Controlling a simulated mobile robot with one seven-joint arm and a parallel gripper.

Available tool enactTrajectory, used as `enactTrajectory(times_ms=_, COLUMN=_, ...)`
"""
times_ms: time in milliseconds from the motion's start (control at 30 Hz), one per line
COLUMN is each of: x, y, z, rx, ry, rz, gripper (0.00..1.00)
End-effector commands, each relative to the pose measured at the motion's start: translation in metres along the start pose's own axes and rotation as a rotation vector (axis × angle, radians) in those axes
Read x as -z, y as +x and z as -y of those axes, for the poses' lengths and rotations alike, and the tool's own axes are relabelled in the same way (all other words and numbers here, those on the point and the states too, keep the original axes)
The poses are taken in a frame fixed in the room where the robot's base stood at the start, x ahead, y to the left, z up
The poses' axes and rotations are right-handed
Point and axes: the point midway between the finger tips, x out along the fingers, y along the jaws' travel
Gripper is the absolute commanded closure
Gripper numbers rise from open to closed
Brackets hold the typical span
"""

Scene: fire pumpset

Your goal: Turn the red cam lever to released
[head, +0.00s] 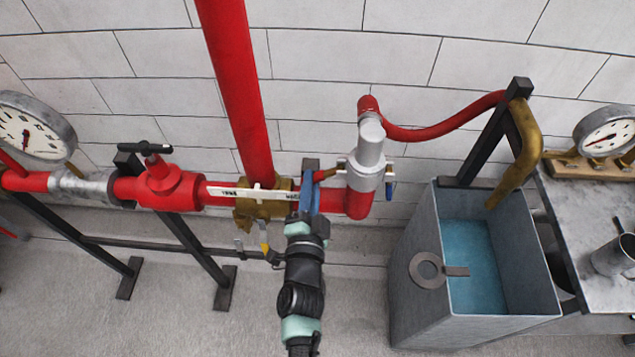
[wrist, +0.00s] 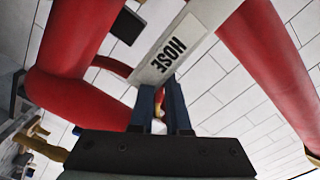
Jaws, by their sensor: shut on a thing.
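The red cam lever (head: 321,175) shows as a small red piece on a brass-coloured arm, left of the grey coupling (head: 367,165). My gripper (head: 311,190) reaches up from below, and its blue fingers are at the lever. In the wrist view the fingers (wrist: 161,95) are close together, shut on a small red and yellowish piece (wrist: 158,112), which looks like the lever. The fingers hide most of it. A blue lever (head: 389,188) is on the coupling's right side.
A grey tank (head: 410,285) with blue water stands at right. A red hose (head: 440,128) runs above toward the tank.

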Motion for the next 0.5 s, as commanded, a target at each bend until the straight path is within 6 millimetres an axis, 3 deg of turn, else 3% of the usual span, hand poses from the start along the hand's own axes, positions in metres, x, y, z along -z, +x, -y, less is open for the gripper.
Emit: enactTrajectory(times_ms=500, x=0.007, y=0.0, z=0.029, rx=0.001, ry=0.439, rz=-0.001, gripper=1.0)
